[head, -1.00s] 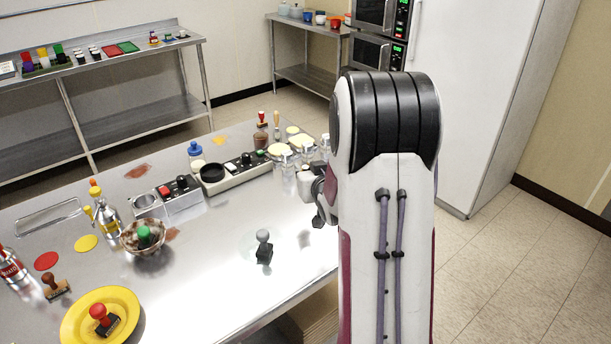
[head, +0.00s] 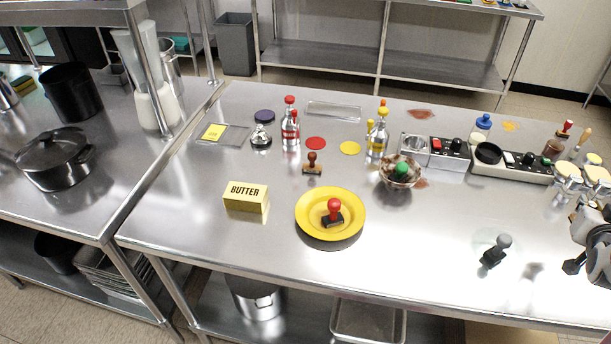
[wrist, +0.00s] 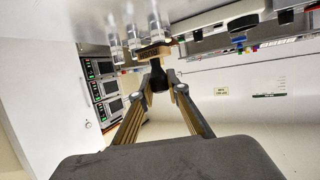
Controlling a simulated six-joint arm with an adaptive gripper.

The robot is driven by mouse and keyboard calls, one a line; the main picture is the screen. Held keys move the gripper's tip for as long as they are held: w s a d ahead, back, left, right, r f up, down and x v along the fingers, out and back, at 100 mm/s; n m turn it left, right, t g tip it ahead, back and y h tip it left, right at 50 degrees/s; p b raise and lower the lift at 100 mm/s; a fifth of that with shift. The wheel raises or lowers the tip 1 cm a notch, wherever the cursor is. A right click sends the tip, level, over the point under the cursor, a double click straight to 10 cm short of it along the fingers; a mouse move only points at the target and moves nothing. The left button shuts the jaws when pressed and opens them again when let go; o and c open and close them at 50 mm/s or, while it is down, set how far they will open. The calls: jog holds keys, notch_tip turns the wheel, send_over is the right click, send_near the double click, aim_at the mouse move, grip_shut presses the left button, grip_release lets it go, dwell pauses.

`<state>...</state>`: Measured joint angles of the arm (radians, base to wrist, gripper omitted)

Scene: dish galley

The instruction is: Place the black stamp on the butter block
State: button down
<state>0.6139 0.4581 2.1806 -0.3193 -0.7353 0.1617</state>
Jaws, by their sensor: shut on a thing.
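The butter block (head: 246,197) is a yellow box marked BUTTER, standing on the steel table left of the yellow plate. Its top looks bare. My gripper (head: 575,266) is at the right edge of the head view, far from the butter and partly cut off. In the wrist view my gripper (wrist: 158,82) is shut on the black stamp (wrist: 157,75), its black handle between the fingertips. A brown block with a dark marking, apparently the stamp's base, shows beyond the fingertips.
A grey-handled stamp (head: 495,251) stands on the table near my gripper. A yellow plate (head: 312,228) holds a red stamp (head: 333,212). Behind are a brown stamp (head: 312,163), a bowl with a green-topped thing (head: 401,176) and bottles. Front-centre table is mostly clear.

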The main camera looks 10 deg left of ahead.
jog(key=w+a+n+y, duration=0.3)
jog(key=w+a, duration=0.1)
jog(key=a, duration=0.9)
jog(key=w+a+r+n+y, duration=0.1)
jog(key=w+a+n+y, duration=0.15)
jog(key=a, duration=1.05)
jog(key=w+a+n+y, duration=0.3)
jog(key=w+a+y, duration=0.15)
jog(key=a, duration=0.95)
notch_tip(320, 180, up, 4)
jog(key=n+g+y, duration=0.7)
jog(key=n+y, duration=0.1)
jog(key=n, duration=0.1)
send_over(245, 191)
jog(key=shift+f+m, duration=0.1)
jog(key=shift+m, duration=0.15)
jog(key=shift+f, duration=3.15)
jog(key=shift+f, duration=1.85)
